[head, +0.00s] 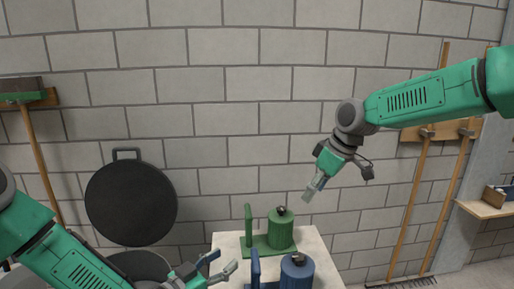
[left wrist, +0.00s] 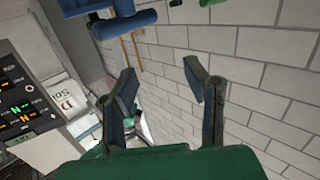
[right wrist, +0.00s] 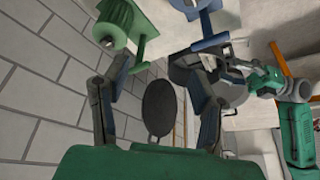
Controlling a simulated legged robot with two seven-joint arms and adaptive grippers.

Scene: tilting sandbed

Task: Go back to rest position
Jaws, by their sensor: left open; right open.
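My left gripper (head: 222,266) is open and empty, low in the head view, left of the pale table (head: 225,240). In the left wrist view its fingers (left wrist: 160,85) are spread with nothing between them. My right gripper (head: 311,190) is open in the air, above and right of the table. The right wrist view shows its fingers (right wrist: 157,90) apart and empty. A green cylinder (head: 281,230) on a green stand is at the back of the table. A blue cylinder (head: 297,272) with a blue upright is in front, partly cut off.
A round black lid (head: 131,203) stands against the brick wall at the left. Wooden-handled tools (head: 412,200) hang at the right, another (head: 40,150) at the left. A control panel (left wrist: 22,105) shows in the left wrist view.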

